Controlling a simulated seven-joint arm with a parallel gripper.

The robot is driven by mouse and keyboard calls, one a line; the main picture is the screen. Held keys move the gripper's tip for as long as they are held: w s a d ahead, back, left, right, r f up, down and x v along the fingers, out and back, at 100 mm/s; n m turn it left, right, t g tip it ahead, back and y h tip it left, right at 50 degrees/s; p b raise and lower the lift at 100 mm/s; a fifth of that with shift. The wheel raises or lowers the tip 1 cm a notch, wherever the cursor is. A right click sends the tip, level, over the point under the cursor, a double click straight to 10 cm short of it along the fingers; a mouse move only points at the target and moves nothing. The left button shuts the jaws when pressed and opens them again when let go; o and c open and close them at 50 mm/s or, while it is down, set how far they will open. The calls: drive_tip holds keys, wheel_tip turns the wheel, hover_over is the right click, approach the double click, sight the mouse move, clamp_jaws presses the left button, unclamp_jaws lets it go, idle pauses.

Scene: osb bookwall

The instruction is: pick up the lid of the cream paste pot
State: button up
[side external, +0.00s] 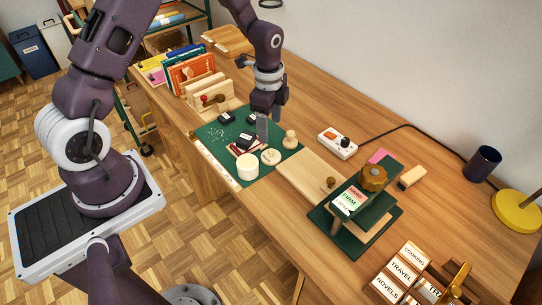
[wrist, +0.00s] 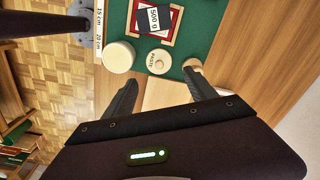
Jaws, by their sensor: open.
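The cream paste pot (side external: 270,157) is a low round pot on the green mat. In the wrist view its round top, the lid (wrist: 158,62), carries the word PASTE and a small pale knob. I cannot tell the seam between lid and pot. My gripper (side external: 268,122) is above the mat, behind the pot in the side view. In the wrist view my gripper (wrist: 161,77) is open and empty, its two dark fingers apart, with the lid just beyond the fingertips. No contact with the lid shows.
A taller cream cylinder (wrist: 118,57) stands close beside the pot. A turned wooden piece (side external: 290,140) stands on the other side. A framed block marked 500 g (wrist: 155,20) lies beyond. Dark blocks (side external: 226,118), a pale board (side external: 312,176) and a green press (side external: 350,205) are around.

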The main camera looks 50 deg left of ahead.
sight(271, 150)
drive_tip(key=shift+m, duration=0.4)
wheel_tip(271, 150, down, 11)
drive_tip(key=shift+w+r, duration=0.15)
drive_tip(key=shift+r, duration=0.05)
drive_tip(key=shift+d, duration=0.1)
drive_tip(key=shift+c, duration=0.5)
drive_tip(key=c, duration=1)
